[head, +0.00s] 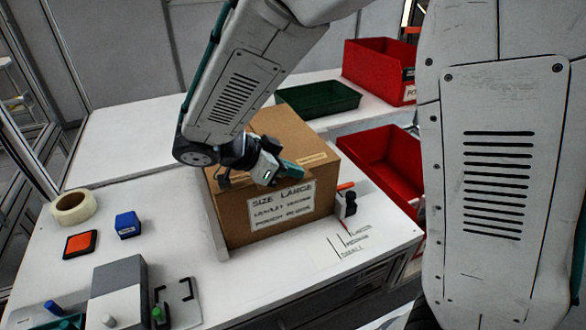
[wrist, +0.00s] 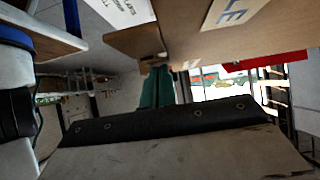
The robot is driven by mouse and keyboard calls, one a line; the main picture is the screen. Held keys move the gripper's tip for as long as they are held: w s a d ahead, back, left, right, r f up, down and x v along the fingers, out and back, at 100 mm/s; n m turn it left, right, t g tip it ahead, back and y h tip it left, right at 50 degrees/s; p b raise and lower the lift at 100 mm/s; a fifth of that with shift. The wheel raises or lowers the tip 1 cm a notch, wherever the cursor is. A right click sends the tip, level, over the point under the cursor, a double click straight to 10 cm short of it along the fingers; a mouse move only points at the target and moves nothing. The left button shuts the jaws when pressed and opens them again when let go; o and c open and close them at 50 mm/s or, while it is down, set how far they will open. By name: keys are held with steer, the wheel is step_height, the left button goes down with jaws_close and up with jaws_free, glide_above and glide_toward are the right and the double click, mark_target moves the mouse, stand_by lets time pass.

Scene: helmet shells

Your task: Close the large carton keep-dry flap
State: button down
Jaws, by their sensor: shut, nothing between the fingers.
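The large carton (head: 235,215) is a brown cardboard box with a white "SIZE LARGE" label (head: 281,207) on its front. Its top (head: 290,130) looks mostly flat, partly hidden by my arm. My gripper (head: 290,170) is at the carton's upper front edge, just above the label, with teal fingers shut and empty. In the wrist view the fingers (wrist: 157,88) are together, close to a brown cardboard edge (wrist: 135,40). I cannot tell whether this edge is the keep-dry flap, how far the flap stands open, or whether the fingers touch it.
Red bins (head: 385,160) and a green tray (head: 318,98) stand behind and right. A tape roll (head: 73,207), blue block (head: 127,225) and orange-topped pad (head: 81,244) lie left. A black-and-orange tool (head: 346,205) is beside the carton. The left tabletop has free room.

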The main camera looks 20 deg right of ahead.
steer(key=v, duration=1.2)
steer(key=s+d+r+n+t+y, duration=0.1)
steer(key=s+d+n+y, duration=0.9)
steer(key=s+d+n, duration=0.6)
steer(key=s+n, duration=0.1)
steer(key=s, duration=0.2)
steer(key=shift+s+n+y, duration=0.25)
steer(key=shift+n+y, duration=0.05)
steer(key=shift+y, duration=0.1)
